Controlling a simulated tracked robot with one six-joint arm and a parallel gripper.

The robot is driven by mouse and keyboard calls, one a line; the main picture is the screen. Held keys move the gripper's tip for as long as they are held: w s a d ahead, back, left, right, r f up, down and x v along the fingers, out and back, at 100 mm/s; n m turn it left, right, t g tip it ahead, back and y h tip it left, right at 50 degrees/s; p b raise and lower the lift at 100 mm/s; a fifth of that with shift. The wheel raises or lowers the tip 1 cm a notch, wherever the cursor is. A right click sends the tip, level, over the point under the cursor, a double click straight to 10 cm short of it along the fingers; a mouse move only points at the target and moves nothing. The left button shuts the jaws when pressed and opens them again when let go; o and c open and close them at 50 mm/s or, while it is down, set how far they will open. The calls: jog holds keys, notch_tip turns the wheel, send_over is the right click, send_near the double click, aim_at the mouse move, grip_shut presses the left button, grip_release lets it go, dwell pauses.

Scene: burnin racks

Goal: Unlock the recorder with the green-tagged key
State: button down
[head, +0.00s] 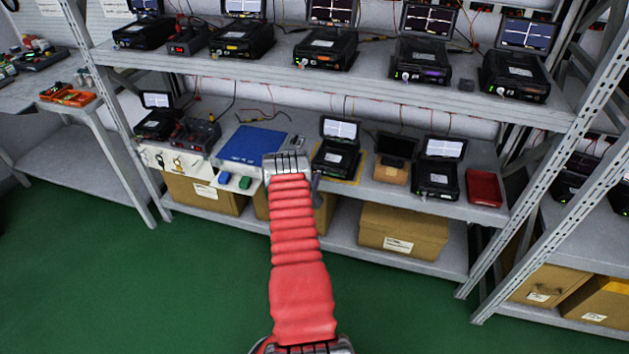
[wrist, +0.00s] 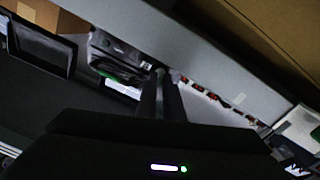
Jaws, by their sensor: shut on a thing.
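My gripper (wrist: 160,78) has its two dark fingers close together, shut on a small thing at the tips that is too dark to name. In the head view my arm's red sleeve reaches to the lower shelf and hides most of the gripper. A black recorder (head: 336,159) with a lit screen stands on a yellow-edged spot just right of my wrist. A grey and black device (wrist: 118,55) shows beyond the fingertips in the wrist view; I cannot tell whether they touch. No green-tagged key can be made out. Keys with dark and yellow tags (head: 178,163) hang on a white panel.
A blue mat (head: 252,143) lies left of my wrist, with a blue block (head: 223,178) and a green block (head: 245,182) at the shelf front. A red tray (head: 484,187) is at right. The upper shelf (head: 280,70) overhangs. Cardboard boxes (head: 403,228) stand below. The green floor is clear.

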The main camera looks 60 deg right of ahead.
jog(key=m, duration=1.3)
jog(key=shift+s, duration=0.1)
dwell(0.5)
jog(key=c, duration=2.3)
grip_release()
jog(key=shift+o, duration=0.2)
jog(key=shift+s+a, duration=0.1)
jog(key=shift+a, duration=0.05)
jog(key=s+a, duration=0.1)
jog(key=a, duration=1.2)
jog(key=shift+s+a, duration=0.2)
jog(key=shift+s, duration=0.1)
jog(key=shift+f, duration=0.1)
